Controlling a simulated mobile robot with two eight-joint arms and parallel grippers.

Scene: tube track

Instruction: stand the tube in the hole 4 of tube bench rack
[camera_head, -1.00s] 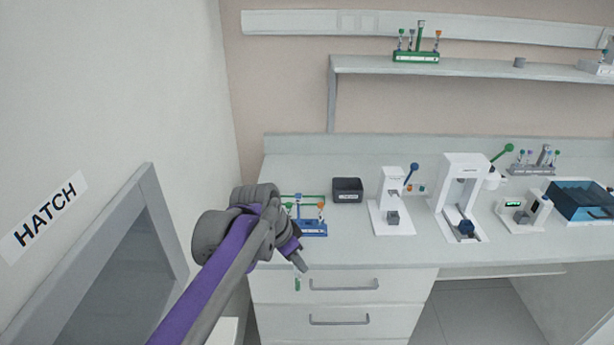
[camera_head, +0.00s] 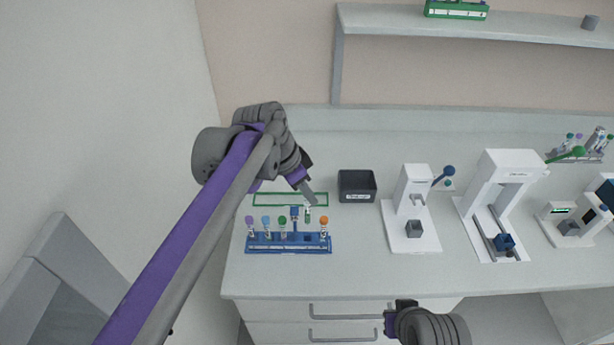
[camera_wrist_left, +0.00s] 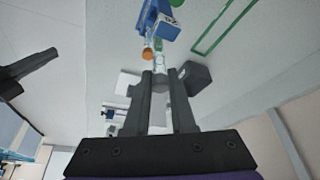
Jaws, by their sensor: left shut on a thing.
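The blue tube bench rack (camera_head: 288,249) stands on the bench's left part. It holds several capped tubes in a row, with purple, blue, green and orange caps, and a blue post in the middle. My left gripper (camera_head: 309,199) is above and just behind the rack's right half, shut on a small clear tube (camera_head: 308,213) with some green on it. In the left wrist view the tube (camera_wrist_left: 160,64) projects from between the fingertips (camera_wrist_left: 161,76), toward the rack (camera_wrist_left: 164,27). I cannot tell whether its lower end touches the rack. My right gripper (camera_head: 390,322) is low at the front; its jaws are unclear.
A green outlined rectangle (camera_head: 262,204) is behind the rack. A black box (camera_head: 357,187) stands right of the left gripper. White devices (camera_head: 413,205) (camera_head: 495,210) stand further right. The bench's front strip (camera_head: 350,270) is clear.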

